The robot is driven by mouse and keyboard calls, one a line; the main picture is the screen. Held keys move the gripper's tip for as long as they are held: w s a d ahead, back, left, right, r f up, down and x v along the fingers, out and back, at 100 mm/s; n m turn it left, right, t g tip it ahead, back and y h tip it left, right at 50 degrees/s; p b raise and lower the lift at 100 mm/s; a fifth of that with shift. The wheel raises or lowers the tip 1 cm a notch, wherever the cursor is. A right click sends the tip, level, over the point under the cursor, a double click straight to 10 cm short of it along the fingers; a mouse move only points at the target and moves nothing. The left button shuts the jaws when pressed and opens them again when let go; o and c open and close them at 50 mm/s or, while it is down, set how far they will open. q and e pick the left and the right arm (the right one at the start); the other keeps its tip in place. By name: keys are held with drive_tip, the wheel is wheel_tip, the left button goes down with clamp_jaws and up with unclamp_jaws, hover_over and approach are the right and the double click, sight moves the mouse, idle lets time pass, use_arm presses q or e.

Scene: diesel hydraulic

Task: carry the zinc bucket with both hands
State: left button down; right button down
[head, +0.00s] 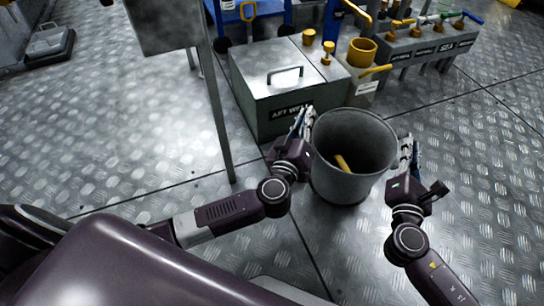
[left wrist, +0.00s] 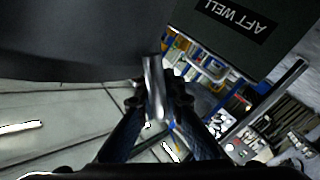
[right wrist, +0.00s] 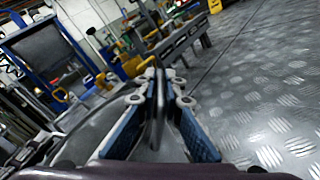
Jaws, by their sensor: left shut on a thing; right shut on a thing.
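The zinc bucket (head: 340,187) stands upright in the head view between my two grippers, with a yellow object (head: 343,163) inside it. I cannot tell whether its base touches the floor. My left gripper (head: 302,124) is shut at the bucket's left rim; in the left wrist view its fingers (left wrist: 154,92) close on a narrow metal piece beside the dark bucket wall (left wrist: 75,40). My right gripper (head: 407,150) is shut at the right rim; in the right wrist view its fingers (right wrist: 159,95) close on a thin upright piece. The gripped parts are hidden in the head view.
A grey box marked AFT WELL (head: 262,83) stands just behind the bucket. A yellow-capped fitting (head: 362,52) and a valve bank (head: 425,45) stand behind right. A thin grey post (head: 217,120) rises at left. Tread-plate floor is clear at right (head: 490,150).

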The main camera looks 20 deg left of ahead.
use_arm(q)
drive_tip(key=shift+a, duration=0.1)
